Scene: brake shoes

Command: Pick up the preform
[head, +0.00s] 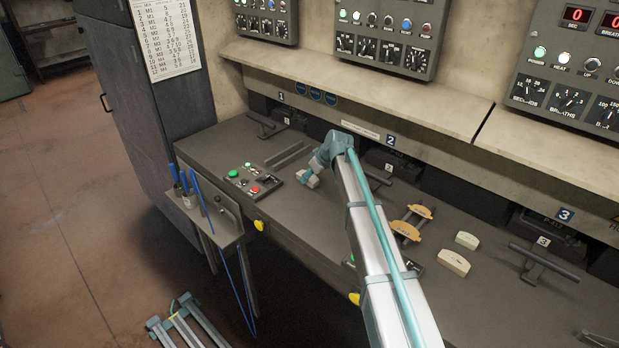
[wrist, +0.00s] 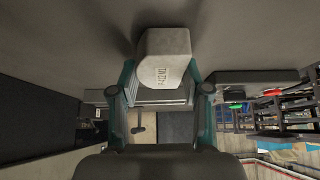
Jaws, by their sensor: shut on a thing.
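A pale cream preform (head: 312,181) is held at the end of my gripper (head: 308,172), left of the middle of the workbench. Two more cream preforms, a farther one (head: 467,240) and a nearer one (head: 453,263), lie on the bench to the right of my arm.
Yellow-orange shoes (head: 405,231) rest on a small rack right of my arm. A button box (head: 252,180) stands left of my gripper. Dark press openings with handles (head: 545,262) line the back. A side shelf with blue-handled tools (head: 190,190) is at the left.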

